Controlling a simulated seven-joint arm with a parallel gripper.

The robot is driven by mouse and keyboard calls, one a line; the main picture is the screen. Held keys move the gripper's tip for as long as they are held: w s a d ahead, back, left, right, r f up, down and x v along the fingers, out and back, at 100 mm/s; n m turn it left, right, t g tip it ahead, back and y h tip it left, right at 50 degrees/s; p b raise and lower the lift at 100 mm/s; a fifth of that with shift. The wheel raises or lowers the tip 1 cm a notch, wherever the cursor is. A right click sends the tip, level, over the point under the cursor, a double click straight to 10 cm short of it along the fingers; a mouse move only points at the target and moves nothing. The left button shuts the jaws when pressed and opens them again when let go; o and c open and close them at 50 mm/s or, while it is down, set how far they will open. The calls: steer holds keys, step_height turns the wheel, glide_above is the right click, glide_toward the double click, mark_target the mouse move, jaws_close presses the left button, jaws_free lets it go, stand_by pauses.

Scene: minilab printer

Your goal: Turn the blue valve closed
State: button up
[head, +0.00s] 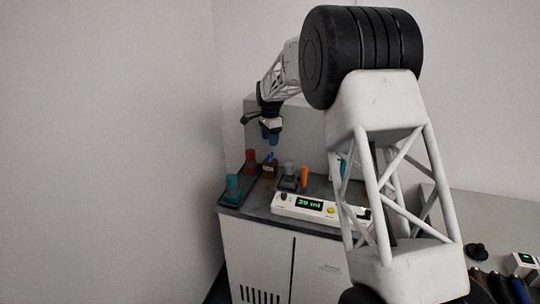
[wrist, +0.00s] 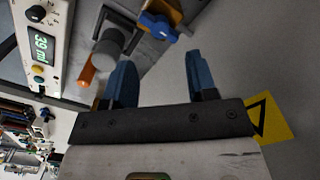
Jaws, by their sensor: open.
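The blue valve (wrist: 158,26) is a small blue handle at the top of the wrist view, on an amber-brown body (wrist: 170,8). In the head view the blue valve (head: 270,157) shows small, on top of the brown bottle-like body (head: 269,170) at the back of the bench. My gripper (head: 270,137) has blue fingers and hangs above the valve. In the wrist view my gripper (wrist: 160,72) is open and empty. The valve lies beyond the fingertips, between their lines, apart from them. The handle's exact angle is hard to tell.
A red container (head: 251,160) and a teal one (head: 233,187) stand left of the valve. A white console (head: 290,206) reading 39 ml lies in front. Walls are close behind and left.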

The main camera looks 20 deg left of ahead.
mark_target(270, 158)
steer(key=shift+f, duration=3.9)
steer(key=c, duration=0.9)
